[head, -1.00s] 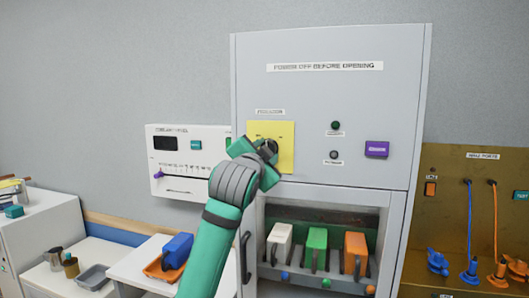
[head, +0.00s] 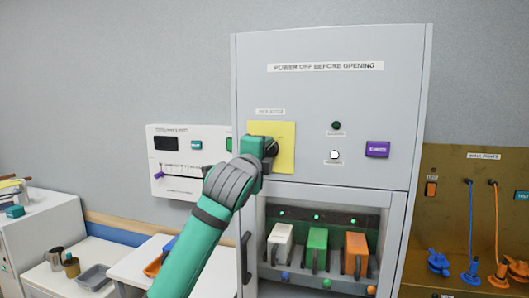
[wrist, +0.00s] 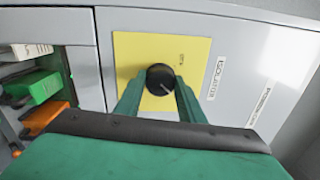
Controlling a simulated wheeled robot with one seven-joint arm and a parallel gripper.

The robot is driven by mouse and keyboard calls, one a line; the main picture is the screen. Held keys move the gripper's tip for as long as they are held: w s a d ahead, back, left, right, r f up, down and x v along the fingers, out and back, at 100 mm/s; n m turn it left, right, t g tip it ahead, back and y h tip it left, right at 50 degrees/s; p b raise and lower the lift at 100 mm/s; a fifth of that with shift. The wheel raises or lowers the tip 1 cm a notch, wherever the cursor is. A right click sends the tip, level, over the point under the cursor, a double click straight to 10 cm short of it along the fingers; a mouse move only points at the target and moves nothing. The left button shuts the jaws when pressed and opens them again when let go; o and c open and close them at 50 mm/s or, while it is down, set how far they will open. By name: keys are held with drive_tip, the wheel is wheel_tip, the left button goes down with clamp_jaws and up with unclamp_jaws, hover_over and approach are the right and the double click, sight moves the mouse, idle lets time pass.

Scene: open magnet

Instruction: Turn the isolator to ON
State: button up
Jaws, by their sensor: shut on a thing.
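The isolator is a round black knob (wrist: 160,79) on a yellow plate (wrist: 190,50), set in the grey cabinet front. In the wrist view the two green fingers of my gripper (wrist: 160,88) are closed on either side of the knob. A pale line on the knob points toward the lower right there. In the head view the yellow plate (head: 286,150) shows, with my gripper (head: 266,150) at its left part, hiding most of the knob. A white lamp (head: 334,155) is lit on the cabinet front; the round dark indicator (head: 336,126) above it is unlit.
A purple button (head: 377,149) sits right of the lamps. Below, an open bay holds a white module (head: 280,243), a green one (head: 317,248) and an orange one (head: 356,252), with small green lights above. A brown panel (head: 470,220) with cables is at right.

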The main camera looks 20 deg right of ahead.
drive_tip(key=shift+w+a+r+m, duration=0.1)
drive_tip(key=shift+a+r+m, duration=0.05)
drive_tip(key=shift+m, duration=0.45)
drive_tip(key=o, duration=1)
drive_tip(key=shift+o, duration=0.2)
drive_tip(key=v, duration=1.1)
